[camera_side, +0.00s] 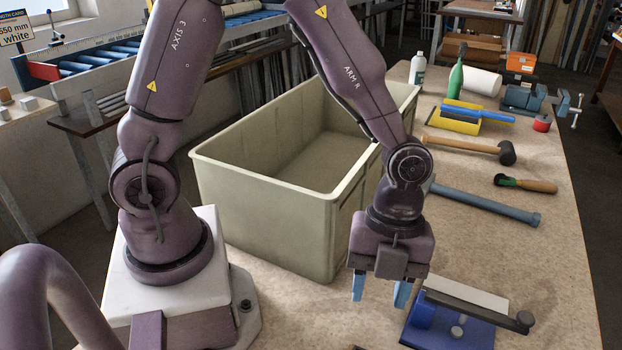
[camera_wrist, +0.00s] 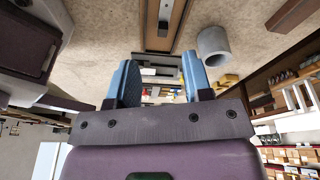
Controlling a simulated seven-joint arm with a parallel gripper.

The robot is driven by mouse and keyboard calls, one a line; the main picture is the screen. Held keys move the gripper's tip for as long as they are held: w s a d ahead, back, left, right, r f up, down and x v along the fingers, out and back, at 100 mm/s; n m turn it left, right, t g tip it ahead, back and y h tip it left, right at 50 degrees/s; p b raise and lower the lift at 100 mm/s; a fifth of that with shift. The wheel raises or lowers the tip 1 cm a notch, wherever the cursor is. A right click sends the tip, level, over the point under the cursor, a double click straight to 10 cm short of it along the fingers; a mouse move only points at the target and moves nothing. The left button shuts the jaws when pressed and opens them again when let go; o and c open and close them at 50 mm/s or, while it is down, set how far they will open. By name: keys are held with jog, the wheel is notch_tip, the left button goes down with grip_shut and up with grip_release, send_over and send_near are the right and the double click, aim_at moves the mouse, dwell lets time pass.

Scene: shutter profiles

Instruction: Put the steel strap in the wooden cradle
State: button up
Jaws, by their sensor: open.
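My gripper (camera_side: 380,290) points down over the near part of the bench, in front of the tan bin. Its two blue fingers are apart with nothing between them; they also show in the wrist view (camera_wrist: 158,68). Beyond the fingertips in the wrist view is a long brown wooden piece (camera_wrist: 178,28), which looks like the cradle. A pale grey metal strip (camera_wrist: 165,14) shows along its middle; I cannot tell whether it is the steel strap or part of the wooden piece. I cannot make out strap or cradle clearly in the side view.
The deep tan bin (camera_side: 265,225) stands left of my gripper. A blue fixture with a lever (camera_side: 437,322) is close on the right.

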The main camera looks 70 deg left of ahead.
jog(key=s+a+r+n+t+y, duration=0.1)
jog(key=s+a+r+n+t, duration=0.2)
jog(key=a+r+n, duration=0.4)
jog(key=s+a+r+n+t+y, duration=0.1)
jog(key=s+a+r+n+t, duration=0.2)
jog(key=a+r+n, duration=0.5)
notch_tip(320, 180, up, 4)
jog(key=n+t, duration=0.1)
jog(key=n, duration=0.7)
jog(key=shift+s+a, duration=0.15)
jog(key=shift+s, duration=0.2)
jog(key=shift+f, duration=0.1)
